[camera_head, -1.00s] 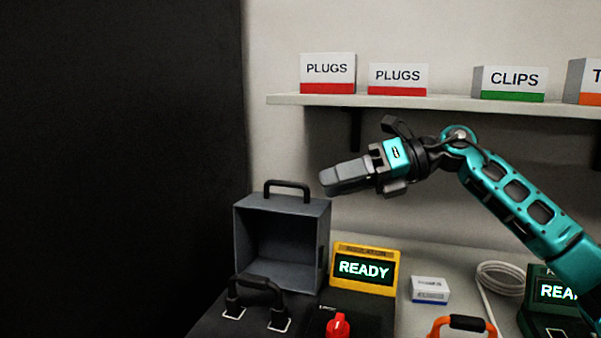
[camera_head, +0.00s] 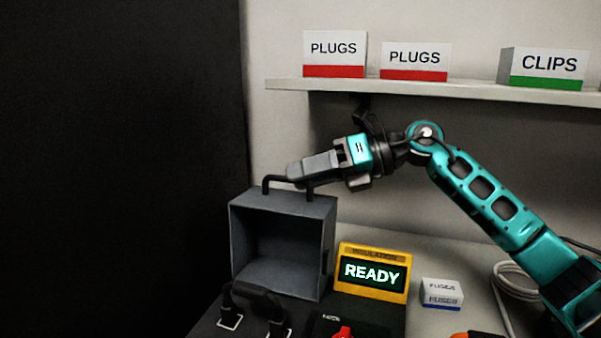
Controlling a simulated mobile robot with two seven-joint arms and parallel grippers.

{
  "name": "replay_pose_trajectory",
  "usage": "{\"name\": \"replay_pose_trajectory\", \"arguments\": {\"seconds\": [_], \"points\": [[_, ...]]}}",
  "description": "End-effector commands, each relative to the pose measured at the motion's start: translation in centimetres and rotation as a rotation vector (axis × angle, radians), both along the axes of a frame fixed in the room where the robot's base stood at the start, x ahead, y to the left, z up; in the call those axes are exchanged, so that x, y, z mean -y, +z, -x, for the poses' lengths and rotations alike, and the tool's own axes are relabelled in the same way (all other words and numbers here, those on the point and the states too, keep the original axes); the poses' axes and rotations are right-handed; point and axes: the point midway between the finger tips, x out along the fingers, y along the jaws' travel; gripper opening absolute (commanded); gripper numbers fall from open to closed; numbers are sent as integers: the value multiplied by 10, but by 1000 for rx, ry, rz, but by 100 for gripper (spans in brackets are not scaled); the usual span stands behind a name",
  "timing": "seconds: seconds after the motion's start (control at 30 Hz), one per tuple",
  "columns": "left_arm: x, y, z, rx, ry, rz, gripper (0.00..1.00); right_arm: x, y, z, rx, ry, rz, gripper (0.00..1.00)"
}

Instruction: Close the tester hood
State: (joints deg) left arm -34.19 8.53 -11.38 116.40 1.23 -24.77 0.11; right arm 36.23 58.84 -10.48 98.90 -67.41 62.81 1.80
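The tester hood (camera_head: 283,247) is a grey box-shaped cover, tipped up and open toward me, with a black handle (camera_head: 267,184) on its top edge. The tester (camera_head: 375,272) has a yellow panel with a lit READY screen, and a red knob (camera_head: 343,332) in front. My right gripper (camera_head: 291,174) reaches in from the right and its fingertips overlap the hood's handle in the view. I cannot tell whether they touch it, or whether the fingers are apart, as they are seen from the side. My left gripper is not in view.
A black looped handle (camera_head: 255,297) stands on the tester's base in front of the hood. A small FUSES box (camera_head: 442,294) and a white cable (camera_head: 515,284) lie to the right. A shelf (camera_head: 430,91) with PLUGS and CLIPS boxes runs above my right arm.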

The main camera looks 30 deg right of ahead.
Motion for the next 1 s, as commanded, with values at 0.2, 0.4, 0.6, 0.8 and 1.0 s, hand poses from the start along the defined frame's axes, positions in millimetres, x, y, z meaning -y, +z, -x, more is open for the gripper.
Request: {"name": "replay_pose_trajectory", "arguments": {"seconds": [0.2, 0.4, 0.6, 0.8, 1.0], "points": [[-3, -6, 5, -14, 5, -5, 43, -10, -3, -6, 0, 0, 0, 38], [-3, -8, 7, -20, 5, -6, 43, -10, -4, -6, 0, 0, 0, 38], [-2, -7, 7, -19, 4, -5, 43, -10, -4, -6, 0, 0, 0, 20], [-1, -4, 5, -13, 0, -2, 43, -10, -4, -6, 0, 0, 0, 1], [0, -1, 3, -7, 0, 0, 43, -10, -4, -6, 0, -1, 1, 0]]}}
